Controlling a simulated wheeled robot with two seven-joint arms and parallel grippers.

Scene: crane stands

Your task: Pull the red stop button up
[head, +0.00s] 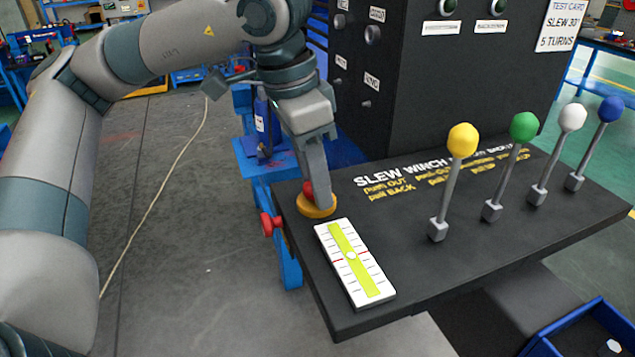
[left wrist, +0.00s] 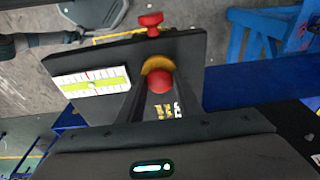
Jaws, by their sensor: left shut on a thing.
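The red stop button (head: 308,188) sits on a round yellow base (head: 317,207) at the left end of the black control panel. My left gripper (head: 314,182) comes down over it from above, its fingers shut on the button, which is partly hidden behind them. In the left wrist view the red button (left wrist: 161,88) shows between the fingers, with the yellow base (left wrist: 157,64) behind it. I cannot tell whether the button is raised or pressed in. My right gripper is not in view.
A white and green level gauge (head: 354,262) lies on the panel (head: 420,282) beside the button. Levers with yellow (head: 463,140), green (head: 524,127), white and blue knobs stand to the right. A red knob (head: 271,224) juts from the panel's left edge. A black cabinet (head: 420,90) rises behind.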

